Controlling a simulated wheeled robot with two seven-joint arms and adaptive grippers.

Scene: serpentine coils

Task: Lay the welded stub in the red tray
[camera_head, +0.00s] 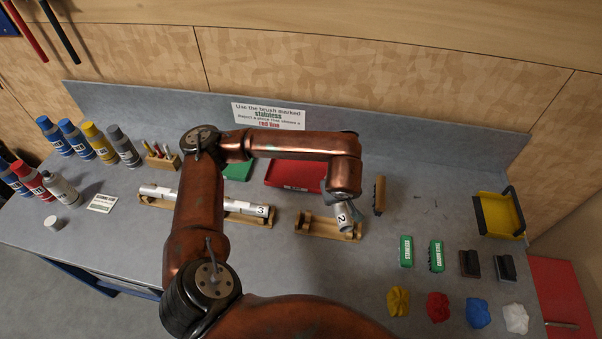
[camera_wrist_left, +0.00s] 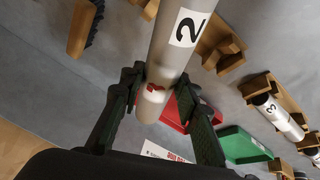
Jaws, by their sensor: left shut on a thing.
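The stub (camera_wrist_left: 172,45) is a pale grey metal tube with a black "2" on a white label and a red mark near its lower end. In the head view the stub (camera_head: 343,217) is tilted above the right wooden cradle (camera_head: 315,228); I cannot tell whether it touches. My left gripper (camera_wrist_left: 160,88) is shut on the stub, one finger on each side; it also shows in the head view (camera_head: 334,192). The red tray (camera_head: 290,182) lies behind the cradle, partly hidden by my arm, and shows in the wrist view (camera_wrist_left: 174,122). My right gripper is out of view.
A green tray (camera_head: 238,172) is left of the red one. A wooden brush (camera_head: 379,195) stands right of the stub. Bottles (camera_head: 122,147) stand far left; cloths and blocks lie right.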

